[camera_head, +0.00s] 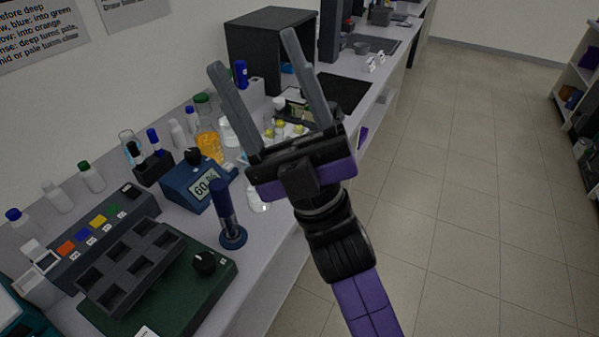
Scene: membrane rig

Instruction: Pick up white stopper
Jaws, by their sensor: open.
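My gripper (252,53) is open and empty, raised above the bench with its two grey fingers pointing up and away. I cannot clearly single out a white stopper. Small white pieces (228,130) show just left of my gripper, partly hidden by its left finger. A clear, rounded glass vessel (259,203) stands on the bench below my gripper, partly covered by it.
A bottle of orange liquid (208,143), a blue device reading 60 (195,185) and a dark blue upright tool (225,212) crowd the bench. A green-based device with a grey tray (130,265) is nearer. A black box (265,45) stands behind. Floor at right is clear.

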